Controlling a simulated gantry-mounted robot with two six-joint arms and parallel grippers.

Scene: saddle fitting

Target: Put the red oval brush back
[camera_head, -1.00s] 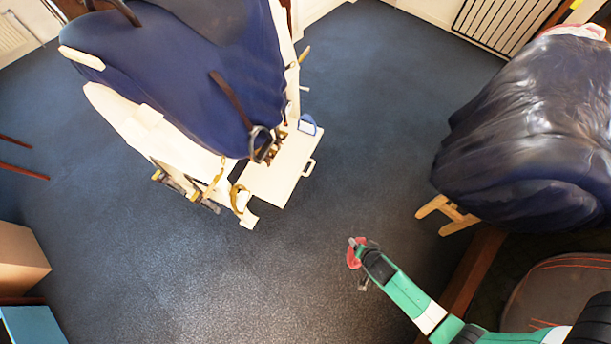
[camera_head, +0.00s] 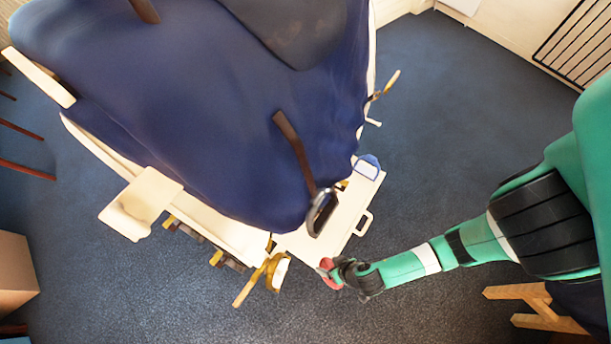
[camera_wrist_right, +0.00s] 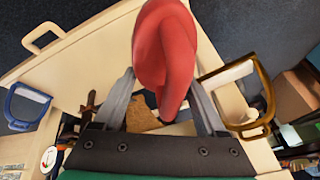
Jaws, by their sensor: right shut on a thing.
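The red oval brush (camera_head: 327,270) is in my right gripper (camera_head: 338,272), just off the near right corner of the white tray (camera_head: 345,212) with the side handle. In the right wrist view the brush (camera_wrist_right: 165,55) stands up between the two grey fingers of the gripper (camera_wrist_right: 163,100), which are shut on it. The brush hides part of the tray (camera_wrist_right: 85,65) behind it. My left gripper is in neither view.
A blue-edged, looped item (camera_head: 367,166) sits at the tray's far end. A yellow-handled item (camera_head: 275,270) is at the near left end. Dark floor (camera_head: 440,130) is open to the right.

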